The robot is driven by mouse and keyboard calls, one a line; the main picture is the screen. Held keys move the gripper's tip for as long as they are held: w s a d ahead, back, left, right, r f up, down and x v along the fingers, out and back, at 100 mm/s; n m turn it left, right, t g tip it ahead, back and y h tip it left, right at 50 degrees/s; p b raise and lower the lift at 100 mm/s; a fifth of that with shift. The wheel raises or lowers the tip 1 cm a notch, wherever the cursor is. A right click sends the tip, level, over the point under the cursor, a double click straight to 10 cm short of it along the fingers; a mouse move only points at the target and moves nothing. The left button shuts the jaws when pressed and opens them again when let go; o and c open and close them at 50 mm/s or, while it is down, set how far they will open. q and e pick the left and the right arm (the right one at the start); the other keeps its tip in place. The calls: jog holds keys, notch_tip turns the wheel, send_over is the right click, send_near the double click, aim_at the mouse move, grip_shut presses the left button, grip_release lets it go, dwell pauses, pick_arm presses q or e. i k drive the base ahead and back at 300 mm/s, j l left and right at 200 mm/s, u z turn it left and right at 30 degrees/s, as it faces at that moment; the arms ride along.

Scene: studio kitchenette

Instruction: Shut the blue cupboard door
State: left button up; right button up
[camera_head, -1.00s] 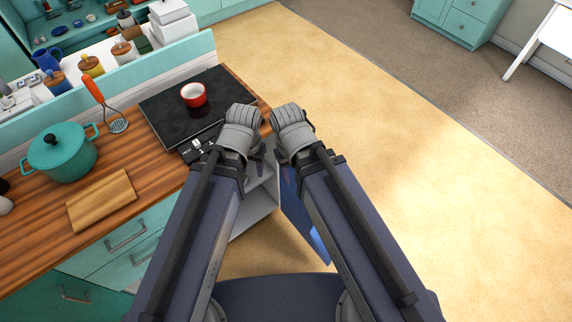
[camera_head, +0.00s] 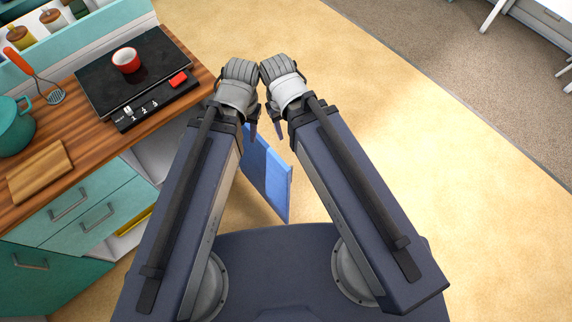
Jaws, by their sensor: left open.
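The blue cupboard door (camera_head: 266,172) stands open under the counter, swung out over the floor. It shows between my two forearms, and its left part is hidden behind my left arm. The open cupboard (camera_head: 155,155) shows a pale inside to the left of my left arm. My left gripper (camera_head: 251,130) is open and empty, just above the top end of the door in the picture. I cannot tell whether it touches the door. My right gripper (camera_head: 279,128) hangs close beside it, to the right of the door. Its jaws are too small to read.
A wooden counter (camera_head: 95,133) carries a black hob (camera_head: 150,75) with a red bowl (camera_head: 126,60), a teal pot (camera_head: 13,128) and a cutting board (camera_head: 40,171). Teal drawers (camera_head: 75,205) are at the lower left. The floor (camera_head: 400,120) to the right is clear.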

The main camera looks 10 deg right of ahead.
aim_at(271, 176)
jog(key=l, duration=2.6)
jog(key=l+u, duration=0.2)
jog(key=u, duration=1.45)
